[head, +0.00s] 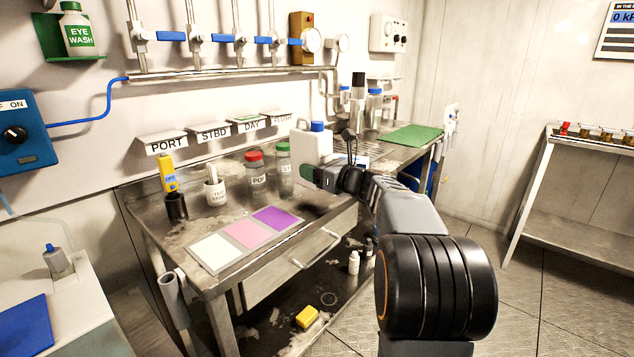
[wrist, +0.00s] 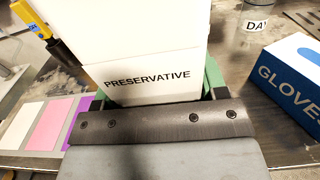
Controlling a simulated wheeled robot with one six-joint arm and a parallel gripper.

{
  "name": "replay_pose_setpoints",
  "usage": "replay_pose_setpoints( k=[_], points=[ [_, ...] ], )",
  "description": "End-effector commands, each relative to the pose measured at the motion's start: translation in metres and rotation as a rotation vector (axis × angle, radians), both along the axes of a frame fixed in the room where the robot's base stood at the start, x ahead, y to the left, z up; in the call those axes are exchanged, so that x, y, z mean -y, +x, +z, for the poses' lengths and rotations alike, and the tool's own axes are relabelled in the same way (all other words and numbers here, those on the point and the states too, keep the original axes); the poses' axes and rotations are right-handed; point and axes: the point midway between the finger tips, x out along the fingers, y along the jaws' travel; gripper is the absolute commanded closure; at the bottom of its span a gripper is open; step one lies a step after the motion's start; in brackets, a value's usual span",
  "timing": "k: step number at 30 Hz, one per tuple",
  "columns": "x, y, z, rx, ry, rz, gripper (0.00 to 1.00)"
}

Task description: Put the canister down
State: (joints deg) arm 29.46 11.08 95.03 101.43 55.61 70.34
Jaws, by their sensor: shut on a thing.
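The white canister (head: 310,145) has a blue cap and stands out above the metal bench at centre in the head view. In the wrist view the canister (wrist: 150,70) fills the upper middle and reads PRESERVATIVE. My gripper (head: 320,177) is shut on the canister, with its green fingers at the canister's two sides in the wrist view (wrist: 158,92). The canister looks about upright. Its base is hidden by my gripper, so I cannot tell whether it touches the metal bench (head: 200,273).
Red-capped and green-capped jars (head: 255,174) stand left of the canister, beside a white mortar (head: 215,190). Colour cards (head: 246,235) lie at the bench front. A glove box (wrist: 290,80) is close on the right in the wrist view. A green mat (head: 412,136) lies farther right.

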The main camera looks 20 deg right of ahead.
Motion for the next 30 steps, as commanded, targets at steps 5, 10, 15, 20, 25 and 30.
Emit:
replay_pose_setpoints(
  k=[5,10,15,20,25,30],
  points=[
    [0.003,0.004,-0.019,0.003,0.001,0.001,0.89],
    [0.003,0.004,-0.035,0.004,0.001,0.0,0.89],
    [0.003,0.004,-0.034,0.006,-0.001,0.0,0.89],
    [0.003,0.004,-0.035,0.005,-0.001,0.0,0.89],
    [0.003,0.004,-0.038,-0.001,0.0,0.0,0.23],
    [0.003,0.004,-0.038,-0.001,0.0,0.0,0.09]
  ],
)
